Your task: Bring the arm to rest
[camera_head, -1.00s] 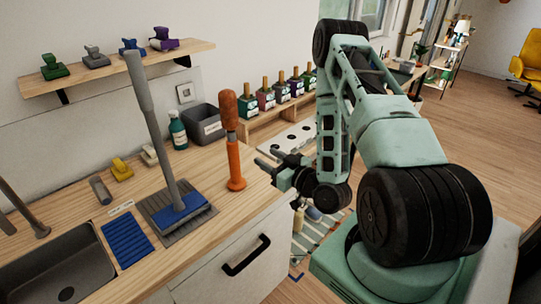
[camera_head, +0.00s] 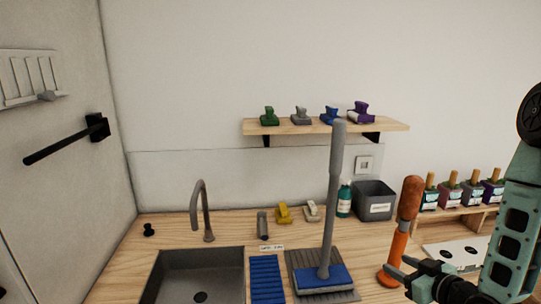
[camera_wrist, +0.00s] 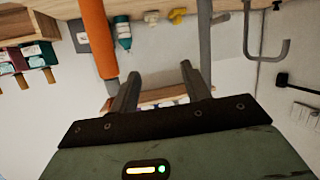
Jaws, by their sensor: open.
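My gripper (camera_head: 408,277) is at the lower right of the head view, with its fingers pointing left over the counter. In the wrist view the two fingers (camera_wrist: 160,90) stand apart with nothing between them. An orange-handled tool (camera_head: 402,232) stands upright on the counter close to my gripper; it also shows left of the fingers in the wrist view (camera_wrist: 99,38). I cannot tell whether they touch. A grey-handled brush with a blue head (camera_head: 325,278) stands on a grey ribbed mat (camera_head: 346,295), left of my gripper.
A sink (camera_head: 170,272) with a faucet (camera_head: 203,212) is at the left. A grey bin (camera_head: 374,203) and a green bottle (camera_head: 344,200) stand at the back. A wall shelf (camera_head: 325,127) holds several small stamp-like items. Several bottles (camera_head: 451,192) stand at the right.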

